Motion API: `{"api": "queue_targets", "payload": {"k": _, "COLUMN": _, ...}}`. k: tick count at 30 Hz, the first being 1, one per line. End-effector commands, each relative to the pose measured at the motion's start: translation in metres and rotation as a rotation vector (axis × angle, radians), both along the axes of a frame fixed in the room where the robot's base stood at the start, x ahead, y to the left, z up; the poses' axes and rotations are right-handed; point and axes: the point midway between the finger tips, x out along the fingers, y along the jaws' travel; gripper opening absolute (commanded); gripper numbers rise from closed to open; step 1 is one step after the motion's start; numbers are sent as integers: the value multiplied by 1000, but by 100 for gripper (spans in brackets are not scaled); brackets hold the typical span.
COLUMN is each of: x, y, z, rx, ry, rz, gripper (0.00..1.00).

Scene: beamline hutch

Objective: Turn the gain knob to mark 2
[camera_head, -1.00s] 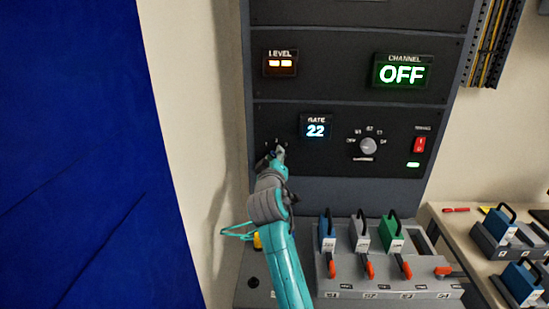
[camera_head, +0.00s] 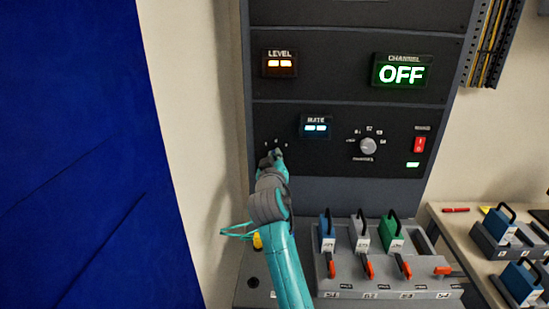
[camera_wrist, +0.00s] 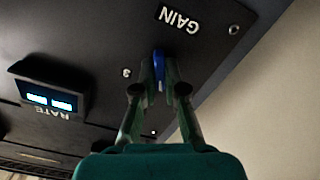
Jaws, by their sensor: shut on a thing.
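The gain knob (camera_wrist: 158,58) shows in the wrist view as a narrow blue piece between my fingertips, on the dark panel beside the GAIN label (camera_wrist: 179,19). My gripper (camera_wrist: 159,70) is shut on it. One mark, apparently a 3 (camera_wrist: 126,73), shows left of the knob; the other marks around it are hidden or too small to read there. In the head view my gripper (camera_head: 276,156) reaches the lower left of the panel and covers the knob. Small marks show around it, but I cannot tell which one the knob points to.
The RATE display (camera_head: 316,127) shows two lit bars, as does the LEVEL display (camera_head: 280,64). The CHANNEL display (camera_head: 402,72) reads OFF. A grey channel knob (camera_head: 368,146) and a red switch (camera_head: 419,144) sit to the right. Handled modules stand in a grey rack (camera_head: 390,283) below.

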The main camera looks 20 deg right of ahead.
Motion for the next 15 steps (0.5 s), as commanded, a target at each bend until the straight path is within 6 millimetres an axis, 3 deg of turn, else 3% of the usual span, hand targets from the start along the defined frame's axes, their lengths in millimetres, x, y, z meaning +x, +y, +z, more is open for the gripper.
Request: {"api": "queue_targets", "payload": {"k": 15, "x": -1, "y": -1, "z": 0, "rx": 342, "ry": -111, "rz": 1, "gripper": 0}}
